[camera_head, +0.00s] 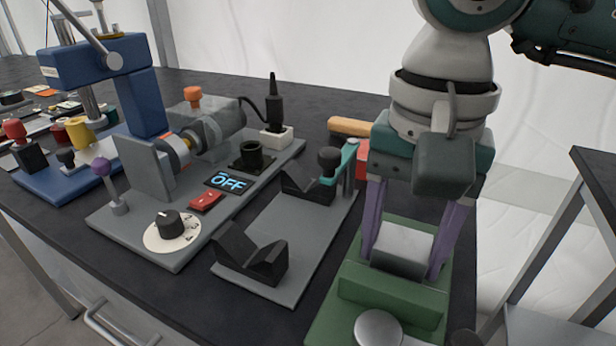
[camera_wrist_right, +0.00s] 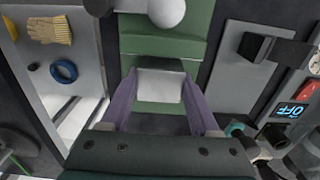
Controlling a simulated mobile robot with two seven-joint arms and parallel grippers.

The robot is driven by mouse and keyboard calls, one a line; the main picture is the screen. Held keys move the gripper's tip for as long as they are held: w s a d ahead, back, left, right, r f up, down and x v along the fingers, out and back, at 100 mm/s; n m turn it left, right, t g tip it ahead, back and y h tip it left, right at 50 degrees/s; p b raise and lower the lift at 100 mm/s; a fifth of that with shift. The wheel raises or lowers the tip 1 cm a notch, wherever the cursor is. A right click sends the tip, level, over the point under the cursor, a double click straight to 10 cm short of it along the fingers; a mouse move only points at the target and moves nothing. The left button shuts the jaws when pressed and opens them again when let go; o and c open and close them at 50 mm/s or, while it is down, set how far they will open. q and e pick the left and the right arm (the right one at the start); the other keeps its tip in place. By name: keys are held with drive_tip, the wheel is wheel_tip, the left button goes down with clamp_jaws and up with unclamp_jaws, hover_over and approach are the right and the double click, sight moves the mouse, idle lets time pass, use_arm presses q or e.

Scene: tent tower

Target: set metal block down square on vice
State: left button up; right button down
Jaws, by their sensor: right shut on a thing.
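The metal block (camera_head: 402,246) is a light grey block between the purple fingers of my right gripper (camera_head: 408,250), which is shut on it. The block also shows in the right wrist view (camera_wrist_right: 160,84), between the fingers of the gripper (camera_wrist_right: 162,100). The green vice (camera_head: 390,296) is below and around the block, with a round grey knob at its front. It also shows in the wrist view (camera_wrist_right: 165,45). The block looks roughly in line with the vice. I cannot tell whether its underside touches the vice. My left gripper is not in view.
Left of the vice is a grey plate with black V-shaped rests (camera_head: 252,256) and a teal clamp (camera_head: 346,162). Further left are a machine with an OFF display (camera_head: 228,182) and a blue press (camera_head: 140,100). A blue ring (camera_wrist_right: 64,71) and gloves (camera_wrist_right: 50,31) lie on a side surface.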

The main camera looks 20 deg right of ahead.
sight(404, 243)
drive_tip(key=shift+f, duration=0.2)
drive_tip(key=shift+c, duration=0.6)
unclamp_jaws()
drive_tip(key=shift+r, duration=0.1)
wheel_tip(404, 243, up, 12)
drive_tip(key=shift+r+p, duration=0.15)
drive_tip(key=shift+p, duration=0.3)
